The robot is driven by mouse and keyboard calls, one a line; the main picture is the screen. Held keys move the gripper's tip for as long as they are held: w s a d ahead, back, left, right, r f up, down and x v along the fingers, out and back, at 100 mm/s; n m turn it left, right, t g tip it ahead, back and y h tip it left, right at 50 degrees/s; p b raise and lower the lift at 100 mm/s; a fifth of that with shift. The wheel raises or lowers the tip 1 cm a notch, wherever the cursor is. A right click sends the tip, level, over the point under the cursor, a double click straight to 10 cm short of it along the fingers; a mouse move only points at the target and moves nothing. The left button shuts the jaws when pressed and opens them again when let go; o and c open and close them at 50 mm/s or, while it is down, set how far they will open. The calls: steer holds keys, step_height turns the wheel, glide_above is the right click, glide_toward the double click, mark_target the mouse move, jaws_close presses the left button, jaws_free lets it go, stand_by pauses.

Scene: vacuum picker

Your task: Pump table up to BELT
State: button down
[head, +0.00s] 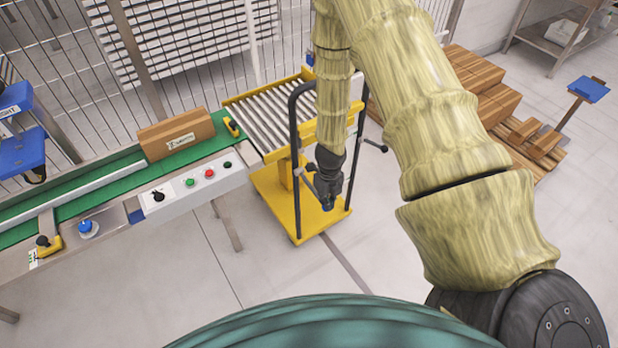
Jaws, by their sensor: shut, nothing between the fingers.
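The yellow lift table has a roller top (278,118) and stands at the right end of the green belt (98,187). From this angle I cannot tell whether the roller top is level with the belt. Its yellow base (272,205) rests on the floor, and a black push handle (295,130) rises at its near side. A black lever with a knob (375,147) sticks out on the right. My gripper (328,203) is shut and empty, pointing down in front of the table, above its base. My arm hides part of the table. I cannot tell whether the gripper touches it.
A brown carton (177,136) sits on the belt near its right end. The control panel (188,188) has a black switch and coloured buttons. Stacked cartons (480,80) lie on a pallet at right, near a blue-topped stand (589,89). The floor in front is clear.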

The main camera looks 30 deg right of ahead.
steer(key=shift+w+f+b, duration=0.1)
steer(key=shift+f+b, duration=0.3)
steer(key=shift+f, duration=0.7)
